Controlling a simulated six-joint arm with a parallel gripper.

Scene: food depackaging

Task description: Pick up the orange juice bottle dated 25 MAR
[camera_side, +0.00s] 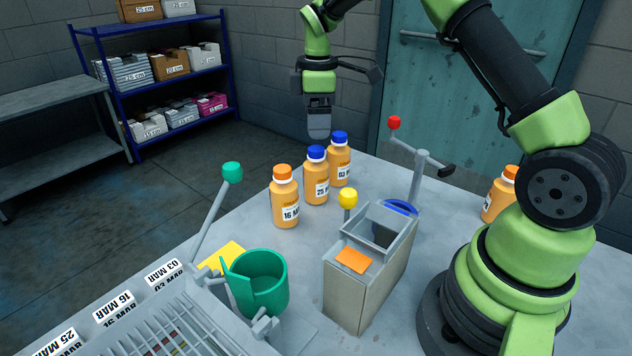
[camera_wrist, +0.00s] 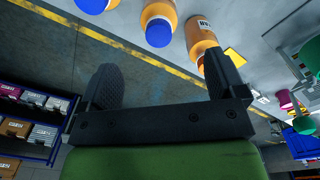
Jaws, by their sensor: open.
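The blue-capped orange juice bottle marked 25 (camera_side: 316,190) stands upright on the table, between an orange-capped bottle marked 16 (camera_side: 285,205) and a blue-capped bottle marked 03 (camera_side: 340,170). My gripper (camera_side: 319,134) is above and behind this row, apart from the bottles. In the wrist view, my gripper (camera_wrist: 162,72) is open and empty. The middle blue-capped bottle (camera_wrist: 158,28) is beyond the gap between the fingers. A labelled bottle (camera_wrist: 202,38) is partly hidden by the right finger, and another blue cap (camera_wrist: 92,5) is cut off at the top.
Another orange-capped bottle (camera_side: 499,200) stands beside my base. A grey box (camera_side: 362,285), green cup (camera_side: 256,290), lever with a green knob (camera_side: 232,172) and lever with a red knob (camera_side: 394,122) stand around the row. A dated rack (camera_side: 150,325) is at front left.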

